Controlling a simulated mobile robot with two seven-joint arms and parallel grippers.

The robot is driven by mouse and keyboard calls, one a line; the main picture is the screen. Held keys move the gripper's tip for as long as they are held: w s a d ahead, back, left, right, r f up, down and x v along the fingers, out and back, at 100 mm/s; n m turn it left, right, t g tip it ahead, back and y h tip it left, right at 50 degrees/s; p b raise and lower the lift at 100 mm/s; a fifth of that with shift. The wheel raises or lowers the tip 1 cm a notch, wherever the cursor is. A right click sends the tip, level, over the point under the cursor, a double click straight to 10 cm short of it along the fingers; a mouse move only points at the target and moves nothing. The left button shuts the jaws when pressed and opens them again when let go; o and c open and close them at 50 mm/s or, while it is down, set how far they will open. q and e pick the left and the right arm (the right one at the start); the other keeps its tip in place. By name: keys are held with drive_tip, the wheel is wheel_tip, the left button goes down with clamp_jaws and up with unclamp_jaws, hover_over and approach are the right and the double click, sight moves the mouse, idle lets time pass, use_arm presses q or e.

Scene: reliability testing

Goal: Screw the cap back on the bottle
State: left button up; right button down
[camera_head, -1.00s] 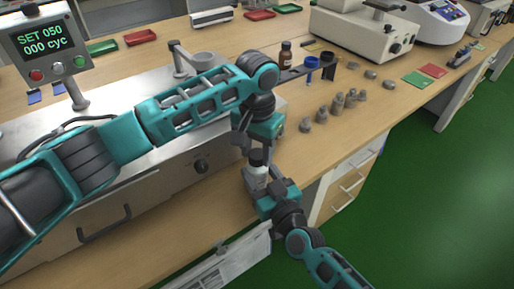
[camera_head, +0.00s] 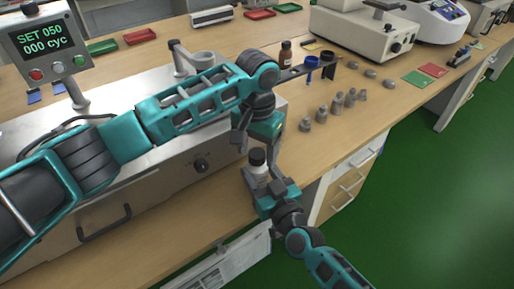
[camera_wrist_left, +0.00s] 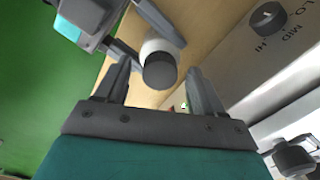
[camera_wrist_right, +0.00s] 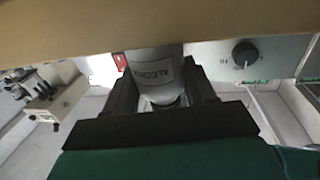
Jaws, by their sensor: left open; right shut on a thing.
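A white bottle (camera_head: 259,168) stands upright above the bench's front edge, with a black cap (camera_head: 257,156) on its top. How tightly the cap sits cannot be told. My right gripper (camera_wrist_right: 160,75) is shut on the bottle body, whose printed label (camera_wrist_right: 153,72) faces the right wrist camera. My left gripper (camera_head: 256,142) is open and empty just above the cap. In the left wrist view the cap (camera_wrist_left: 160,70) shows end-on between the two spread fingers, apart from both. The cap is mostly hidden in the right wrist view.
A metal-topped unit with a knob (camera_head: 201,166) is left of the grippers. A brown bottle (camera_head: 286,54), a blue ring holder (camera_head: 312,64) and several grey weights (camera_head: 337,104) stand on the bench behind. A display (camera_head: 44,50) reads "SET 050, 000 cyc".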

use_arm(q)
wheel_tip(320, 180, up, 12)
idle(0.6)
use_arm(e)
drive_tip(key=shift+c, duration=1.4)
unclamp_jaws()
use_arm(q)
drive_tip(key=shift+r+p, duration=0.55)
use_arm(e)
drive_tip(key=v, duration=1.3)
